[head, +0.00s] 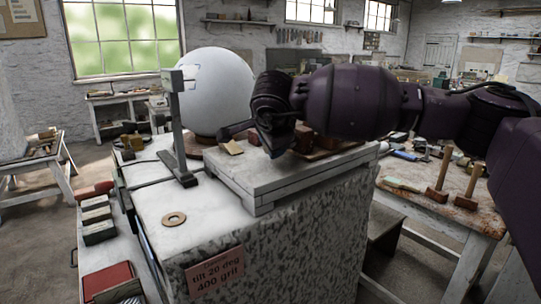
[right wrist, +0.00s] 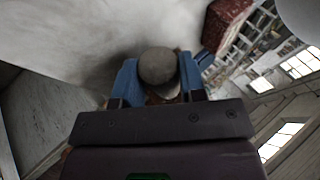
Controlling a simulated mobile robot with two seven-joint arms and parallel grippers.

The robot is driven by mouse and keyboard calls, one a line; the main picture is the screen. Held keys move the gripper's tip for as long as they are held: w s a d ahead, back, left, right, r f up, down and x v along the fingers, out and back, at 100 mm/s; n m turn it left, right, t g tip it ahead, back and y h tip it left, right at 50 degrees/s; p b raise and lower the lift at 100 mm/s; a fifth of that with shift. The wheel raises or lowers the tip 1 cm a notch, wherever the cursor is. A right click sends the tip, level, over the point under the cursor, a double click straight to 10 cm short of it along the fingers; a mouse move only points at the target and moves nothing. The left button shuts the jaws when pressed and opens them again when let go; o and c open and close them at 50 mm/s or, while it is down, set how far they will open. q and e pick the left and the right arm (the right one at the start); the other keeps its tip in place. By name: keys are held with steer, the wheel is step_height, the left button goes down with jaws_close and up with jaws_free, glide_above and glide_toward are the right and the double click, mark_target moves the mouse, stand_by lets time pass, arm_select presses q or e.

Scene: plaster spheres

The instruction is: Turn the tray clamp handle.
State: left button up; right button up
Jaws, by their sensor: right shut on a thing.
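My right arm reaches in from the right in the head view, and its gripper (head: 270,143) is low over the pale slab-like tray (head: 238,183) on the stone block. In the right wrist view, the two blue fingers of my right gripper (right wrist: 160,82) are closed on either side of a grey rounded knob (right wrist: 158,65), which appears to be the clamp handle. The gripper hides most of the handle in the head view. A short dark bar with a rounded end (head: 224,134) shows just left of the gripper. My left gripper is not in view.
A large white sphere (head: 217,90) stands behind the tray. A grey upright post (head: 177,130) stands left of it. A flat ring (head: 174,219) and a sign (head: 215,272) reading "tilt 20 deg 400 grit" are at the front.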

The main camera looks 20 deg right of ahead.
steer(key=t+b, duration=0.1)
steer(key=f+t+b, duration=0.1)
steer(key=shift+m+t+y+b, duration=0.3)
steer(key=shift+b, duration=0.05)
steer(key=shift+f+t+b, duration=0.1)
steer(key=shift+t+b, duration=0.6)
steer(key=shift+b, duration=0.05)
steer(key=shift+s+m+t+b, duration=0.1)
steer(key=shift+m+t+b, duration=0.3)
steer(key=shift+t+b, duration=0.45)
steer(key=shift+r+t+y, duration=0.2)
steer(key=shift+t+y, duration=0.05)
steer(key=shift+y, duration=0.05)
arm_select(q)
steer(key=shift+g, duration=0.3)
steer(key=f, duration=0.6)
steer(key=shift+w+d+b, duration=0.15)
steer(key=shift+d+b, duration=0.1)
steer(key=shift+b, duration=0.1)
arm_select(e)
steer(key=shift+r, duration=0.1)
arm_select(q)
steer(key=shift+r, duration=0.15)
arm_select(e)
steer(key=shift+r, duration=0.1)
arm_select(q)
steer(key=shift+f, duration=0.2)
arm_select(e)
steer(key=o, duration=0.9)
steer(key=shift+s, duration=0.1)
